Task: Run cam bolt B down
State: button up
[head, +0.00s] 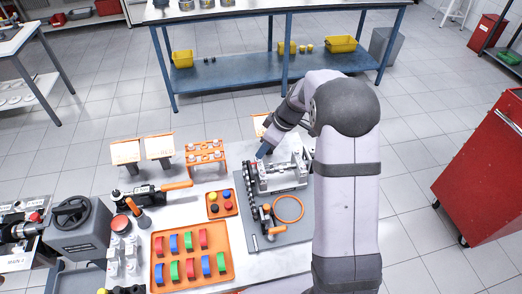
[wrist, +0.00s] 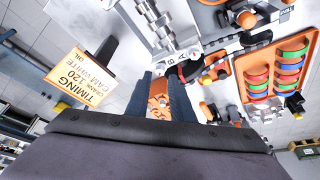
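My gripper (wrist: 161,84) has its two dark blue fingers on both sides of an orange piece (wrist: 160,100) with a pale round spot on it. The fingers appear to touch it; its lower end is hidden. In the head view my gripper (head: 263,151) is low at the back left of the grey engine block (head: 282,177), and the piece cannot be made out. In the wrist view a white strip marked B and A (wrist: 180,58) lies just beyond the fingertips. I cannot pick out cam bolt B itself.
An orange tray (head: 191,279) holds red, green and blue pieces. An orange ring (head: 289,208) lies on the grey mat (head: 294,234). An orange rack (head: 205,154) and a small tray of coloured caps (head: 221,204) stand left of the block. A timing sign (wrist: 82,77) is near my gripper.

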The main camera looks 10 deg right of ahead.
jog(key=shift+p+x, duration=0.5)
jog(key=shift+x, duration=1.15)
grip_shut()
jog(key=shift+m+b, duration=0.4)
